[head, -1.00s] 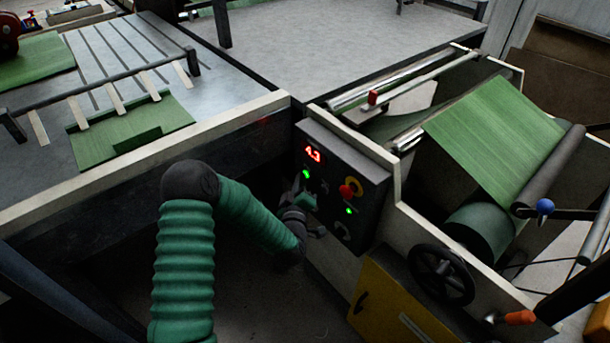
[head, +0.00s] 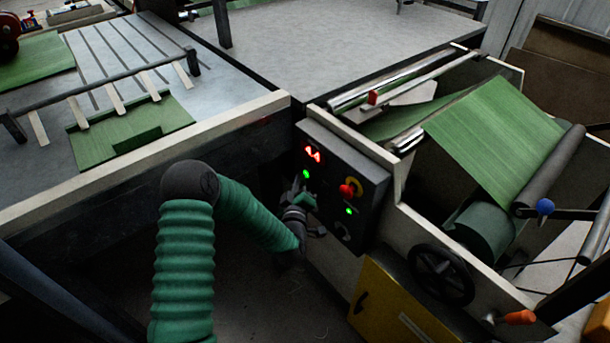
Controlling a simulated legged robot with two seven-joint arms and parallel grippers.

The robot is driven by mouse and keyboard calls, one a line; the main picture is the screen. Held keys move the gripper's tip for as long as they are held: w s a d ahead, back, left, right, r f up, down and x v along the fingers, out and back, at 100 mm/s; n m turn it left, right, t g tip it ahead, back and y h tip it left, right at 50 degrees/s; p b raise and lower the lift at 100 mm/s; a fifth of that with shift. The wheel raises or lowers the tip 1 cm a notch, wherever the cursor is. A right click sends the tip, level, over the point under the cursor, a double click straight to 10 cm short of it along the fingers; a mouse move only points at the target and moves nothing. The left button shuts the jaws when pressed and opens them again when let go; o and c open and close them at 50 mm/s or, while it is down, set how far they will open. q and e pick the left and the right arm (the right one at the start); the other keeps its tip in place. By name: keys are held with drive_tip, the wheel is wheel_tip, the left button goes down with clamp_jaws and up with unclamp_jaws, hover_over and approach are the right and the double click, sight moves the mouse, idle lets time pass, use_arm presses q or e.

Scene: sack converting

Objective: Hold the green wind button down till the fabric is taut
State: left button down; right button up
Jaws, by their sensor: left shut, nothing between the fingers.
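The control box (head: 372,185) stands on the front of the machine, with a red lit display (head: 312,154), two green lights and a red button (head: 346,190) on a yellow ring. My left gripper (head: 298,184) is shut and empty at the left part of the box face, just below the upper green light (head: 306,174). A green patch beside the fingers may be the wind button; the gripper partly covers this area, and I cannot tell whether it is pressed. The green fabric (head: 490,135) slopes down to a roll (head: 484,232) and looks flat there. My right gripper is out of view.
A lever with a blue knob (head: 545,207) reaches in at the right. The grey table (head: 110,70) with green pieces fills the left.

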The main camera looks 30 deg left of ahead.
use_arm(q)
drive_tip(key=shift+s+a, duration=0.3)
drive_tip(key=shift+s, duration=0.5)
drive_tip(key=s, duration=0.1)
drive_tip(key=s+a, duration=0.1)
drive_tip(key=s, duration=0.1)
drive_tip(key=s+a, duration=0.1)
drive_tip(key=shift+s+p, duration=0.3)
drive_tip(key=shift+p, duration=0.1)
idle(0.6)
